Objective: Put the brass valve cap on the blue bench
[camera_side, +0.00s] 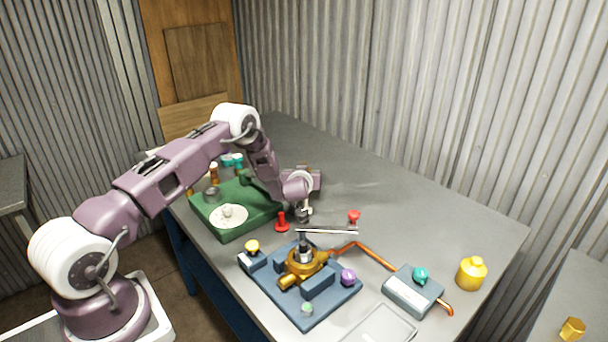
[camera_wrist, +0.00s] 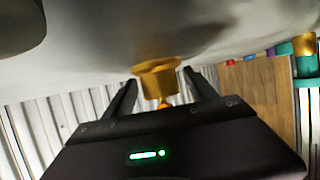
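My gripper (camera_wrist: 160,77) points down at the grey top of the bench; the wrist picture is upside down. Its two black fingers lie against either side of a brass hexagonal cap (camera_wrist: 156,80) with a narrow stem toward my palm. The cap is close to the grey surface; I cannot tell whether it touches. In the side view my gripper (camera_side: 304,212) is over the middle of the bench, and the cap is hidden there. The bench (camera_side: 420,205) has a grey top and blue sides below.
A green tray (camera_side: 235,233) lies left of my gripper. A blue plate (camera_side: 340,300) with a brass valve (camera_side: 303,264) is in front. Nearby are a red piece (camera_side: 282,224), a thin rod (camera_side: 327,231), a grey box (camera_side: 408,292) and a yellow bottle (camera_side: 471,273). The back right is clear.

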